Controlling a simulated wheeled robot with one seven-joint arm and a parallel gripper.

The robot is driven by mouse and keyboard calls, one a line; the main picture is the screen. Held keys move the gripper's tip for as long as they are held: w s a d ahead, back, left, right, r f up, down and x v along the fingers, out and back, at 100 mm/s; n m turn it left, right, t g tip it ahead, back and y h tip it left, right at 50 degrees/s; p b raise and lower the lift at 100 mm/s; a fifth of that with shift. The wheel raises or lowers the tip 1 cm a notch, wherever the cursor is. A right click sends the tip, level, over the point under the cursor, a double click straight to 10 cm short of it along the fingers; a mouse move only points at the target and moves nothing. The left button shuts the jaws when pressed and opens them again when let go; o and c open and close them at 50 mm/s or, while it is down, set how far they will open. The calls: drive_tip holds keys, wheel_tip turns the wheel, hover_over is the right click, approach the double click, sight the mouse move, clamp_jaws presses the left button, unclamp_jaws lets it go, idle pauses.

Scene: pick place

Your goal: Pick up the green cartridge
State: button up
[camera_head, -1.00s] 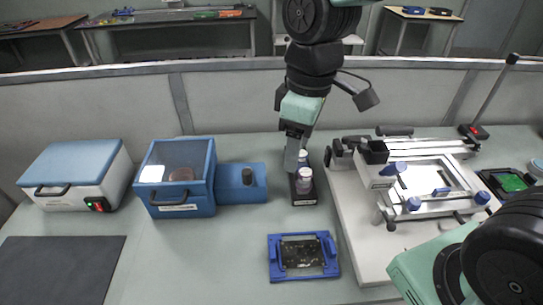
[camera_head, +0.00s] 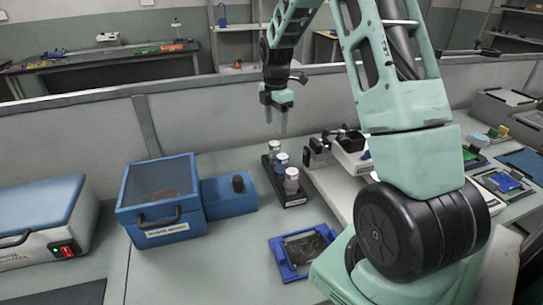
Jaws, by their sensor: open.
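The cartridge with a green lid (camera_head: 275,147) stands upright at the far end of a black rack (camera_head: 295,201). A blue-lidded cartridge (camera_head: 281,162) stands in the middle and a pale purple-lidded one (camera_head: 291,180) at the near end. My gripper (camera_head: 276,124) points down, with its two fingers apart and nothing between them. It appears above the green cartridge's end of the rack; the exact gap in depth is hard to tell.
A blue frame (camera_head: 284,262) lies in front. A white fixture plate (camera_head: 332,188) is to the right, partly behind my arm.

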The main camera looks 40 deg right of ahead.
sight(275, 143)
wheel_tip(275, 143, down, 12)
drive_tip(key=shift+w+a+r+p, duration=0.1)
drive_tip(key=shift+r+p, duration=0.15)
drive_tip(key=shift+p, duration=0.85)
drive_tip(key=c, duration=1)
